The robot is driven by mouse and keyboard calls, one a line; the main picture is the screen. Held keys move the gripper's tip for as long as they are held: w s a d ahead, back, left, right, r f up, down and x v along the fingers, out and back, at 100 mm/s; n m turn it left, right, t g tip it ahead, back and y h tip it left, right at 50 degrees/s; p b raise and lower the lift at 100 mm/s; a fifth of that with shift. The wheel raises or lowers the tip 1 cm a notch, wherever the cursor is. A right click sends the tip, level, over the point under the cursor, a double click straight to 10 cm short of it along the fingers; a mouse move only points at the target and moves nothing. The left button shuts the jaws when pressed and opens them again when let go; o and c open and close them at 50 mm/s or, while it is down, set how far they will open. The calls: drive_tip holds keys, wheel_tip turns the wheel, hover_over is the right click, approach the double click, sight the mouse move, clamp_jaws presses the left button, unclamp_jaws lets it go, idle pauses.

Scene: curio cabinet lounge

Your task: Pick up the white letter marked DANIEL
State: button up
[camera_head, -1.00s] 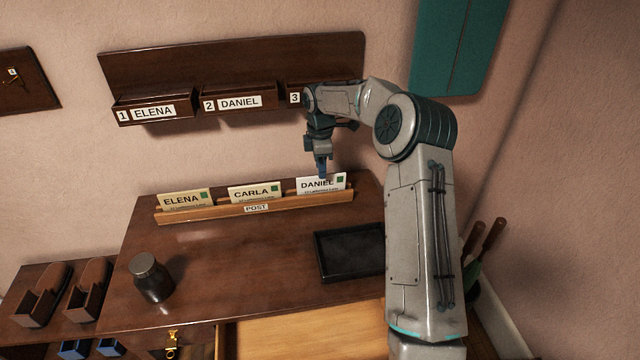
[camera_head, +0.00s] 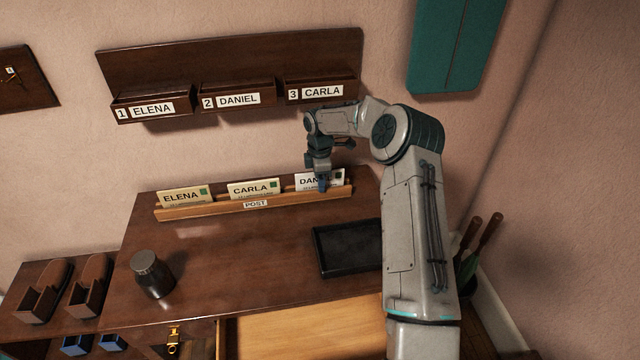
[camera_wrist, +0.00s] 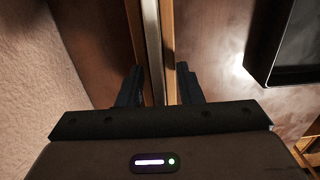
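The white letter marked DANIEL (camera_head: 306,182) stands upright at the right end of the wooden POST rack (camera_head: 230,210) on the desk. My gripper (camera_head: 322,184) is lowered over this letter and hides part of its name. In the wrist view my gripper (camera_wrist: 157,88) has its two fingers apart, one on each side of the letter's thin pale top edge (camera_wrist: 152,50). The front rail of the rack runs beside that edge. I see no contact between the fingers and the letter.
The ELENA letter (camera_head: 182,197) and CARLA letter (camera_head: 252,189) stand left in the rack. Wall boxes hang behind, including DANIEL's box (camera_head: 237,99). A black tray (camera_head: 348,250) lies right of centre, and a dark jar (camera_head: 151,272) stands left. The desk's middle is clear.

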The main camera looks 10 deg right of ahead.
clamp_jaws()
drive_tip(key=shift+r+p, duration=0.35)
drive_tip(key=shift+r, duration=0.15)
wheel_tip(320, 180, up, 3)
drive_tip(key=shift+r+p, duration=0.2)
drive_tip(key=shift+p, duration=0.9)
drive_tip(key=s+d+r+p, duration=0.3)
drive_tip(key=s+d+r, duration=0.3)
drive_tip(key=d, duration=0.3)
drive_tip(key=shift+s+d+r+p, duration=0.25)
drive_tip(key=shift+s+r+p, duration=0.05)
drive_tip(key=shift+s+p, duration=0.1)
